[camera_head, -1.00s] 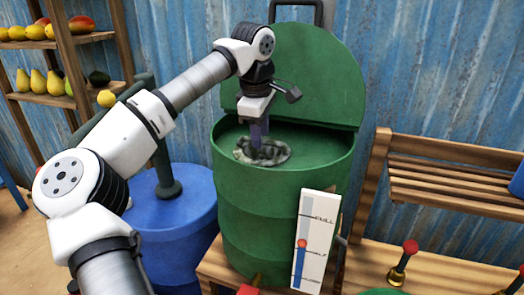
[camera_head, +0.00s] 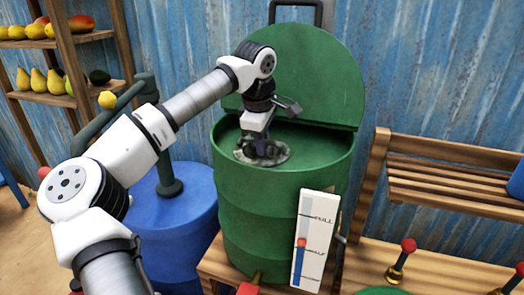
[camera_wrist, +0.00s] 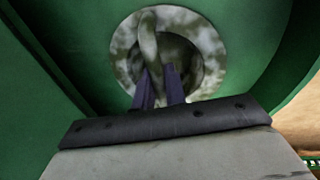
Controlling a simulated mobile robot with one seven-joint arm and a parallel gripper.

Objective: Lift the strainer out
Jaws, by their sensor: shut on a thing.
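The strainer (camera_head: 277,156) is a round, mottled grey-green piece set in the top of the green barrel (camera_head: 284,210). In the wrist view the strainer (camera_wrist: 204,52) shows as a ring with a dark hollow and a curved handle (camera_wrist: 148,38) rising across its left part. My gripper (camera_head: 261,152) reaches down into the barrel's open top. In the wrist view my gripper's dark fingers (camera_wrist: 162,84) are shut on the handle. The strainer still sits level in the barrel top. The fingertips are partly hidden in the head view.
The barrel's raised lid (camera_head: 318,75) stands behind my gripper. A white level gauge (camera_head: 314,240) is on the barrel's front. A blue drum (camera_head: 185,232) stands at left, fruit shelves (camera_head: 75,55) behind it. A wooden rack (camera_head: 450,180) is at right.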

